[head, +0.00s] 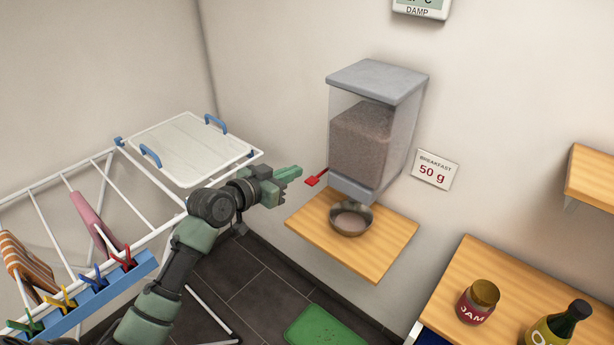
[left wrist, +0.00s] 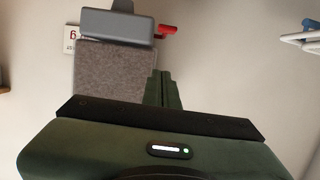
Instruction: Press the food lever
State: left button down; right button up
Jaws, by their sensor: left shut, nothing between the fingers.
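The food dispenser (head: 362,140) is a clear box of brown food with a grey lid, fixed to the wall. Its red lever (head: 313,180) sticks out from its lower left side; it also shows in the left wrist view (left wrist: 167,29). A metal bowl (head: 351,219) stands under the dispenser on a wooden shelf (head: 375,254). My left gripper (head: 297,171) is shut and empty, just left of the lever and slightly above it in the head view. Whether its tips touch the lever I cannot tell. My right gripper is not in view.
A white drying rack (head: 62,180) with a white tray (head: 183,148) and clothes pegs stands on the left, close to my left arm. A sign (head: 435,169) reads "BREAKFAST 50 g". A table (head: 471,261) with a jar (head: 478,301) and a bottle (head: 556,326) is at right.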

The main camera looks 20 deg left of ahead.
pick_arm(q)
jog(key=w+d+f+p, duration=0.1)
jog(key=w+d+f, duration=0.1)
jog(key=w+f, duration=0.3)
jog(key=shift+w+f, duration=0.15)
jog(key=shift+f, duration=0.05)
jog(key=shift+f, duration=0.1)
